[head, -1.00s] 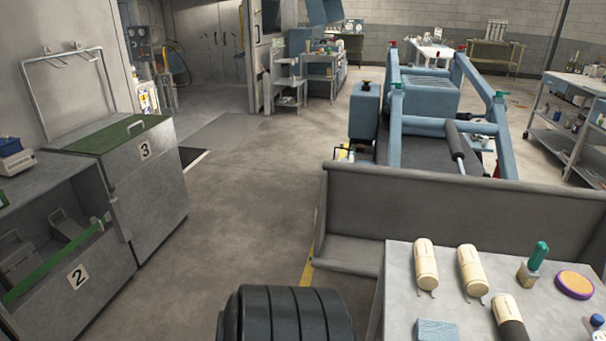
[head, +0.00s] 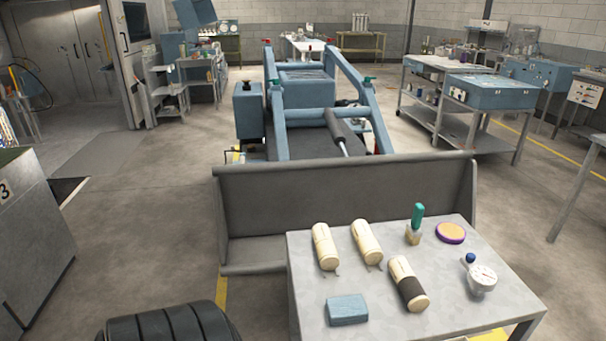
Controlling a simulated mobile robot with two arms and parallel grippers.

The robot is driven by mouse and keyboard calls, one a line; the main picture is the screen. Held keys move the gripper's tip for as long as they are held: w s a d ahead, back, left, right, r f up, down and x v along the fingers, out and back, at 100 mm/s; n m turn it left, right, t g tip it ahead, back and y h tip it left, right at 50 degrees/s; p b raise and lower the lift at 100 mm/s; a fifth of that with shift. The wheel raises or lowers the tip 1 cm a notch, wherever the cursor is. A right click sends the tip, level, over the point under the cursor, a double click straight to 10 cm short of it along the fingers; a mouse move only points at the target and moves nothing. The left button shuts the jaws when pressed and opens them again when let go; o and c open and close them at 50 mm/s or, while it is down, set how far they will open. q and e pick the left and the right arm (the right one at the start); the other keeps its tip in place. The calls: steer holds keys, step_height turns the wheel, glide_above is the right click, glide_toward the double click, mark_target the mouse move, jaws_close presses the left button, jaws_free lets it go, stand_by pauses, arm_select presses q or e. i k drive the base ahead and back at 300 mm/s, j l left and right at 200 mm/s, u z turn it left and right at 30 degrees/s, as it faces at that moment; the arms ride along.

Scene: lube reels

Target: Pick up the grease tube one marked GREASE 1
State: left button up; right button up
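Three cream tubes lie on the grey metal table (head: 440,318) in front of me: a left tube (head: 325,246), a middle tube (head: 367,243) and a nearer right tube (head: 400,272) with a dark band at its near end. Faint marks show on them, but they are too small to read, so I cannot tell which is GREASE 1. Neither of my grippers is in the head view. Nothing covers the tubes.
The table also holds a blue block (head: 347,310), a green-handled brush (head: 416,222), a purple-rimmed disc (head: 451,233) and a white dial gauge (head: 481,279). A black ribbed object (head: 170,325) is at bottom left.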

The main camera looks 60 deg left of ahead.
mark_target(327, 254)
steer(key=u, duration=1.65)
